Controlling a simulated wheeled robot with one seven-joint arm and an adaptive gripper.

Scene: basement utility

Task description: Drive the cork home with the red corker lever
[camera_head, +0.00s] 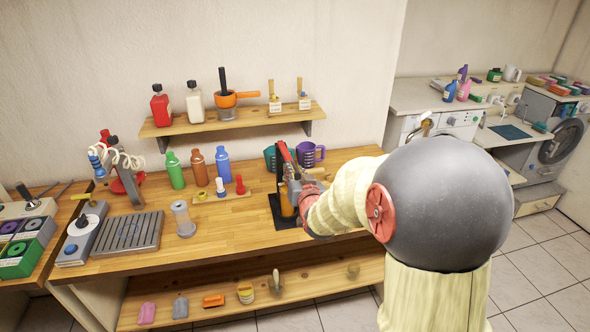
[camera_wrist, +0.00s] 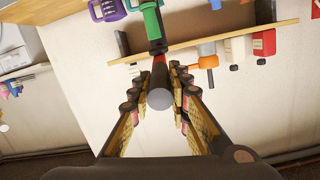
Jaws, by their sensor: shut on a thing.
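The corker stands on the wooden workbench, on a black base (camera_head: 281,214), with an amber bottle (camera_head: 286,203) in it. Its red lever (camera_head: 284,152) is raised and slants upward in the head view. In the wrist view the lever's dark grip (camera_wrist: 159,97) points its round grey end at the camera, between the fingers. My gripper (camera_wrist: 160,82) is shut on the lever's grip, with a finger on either side. In the head view my gripper (camera_head: 297,186) is partly hidden by my arm, beside the corker. The cork cannot be made out.
Teal and purple mugs (camera_head: 308,154) stand just behind the corker. Several coloured bottles (camera_head: 198,166) and a small wooden tray (camera_head: 236,195) are to its left. A wall shelf (camera_head: 235,118) hangs above. The lower shelf (camera_head: 330,285) holds small items.

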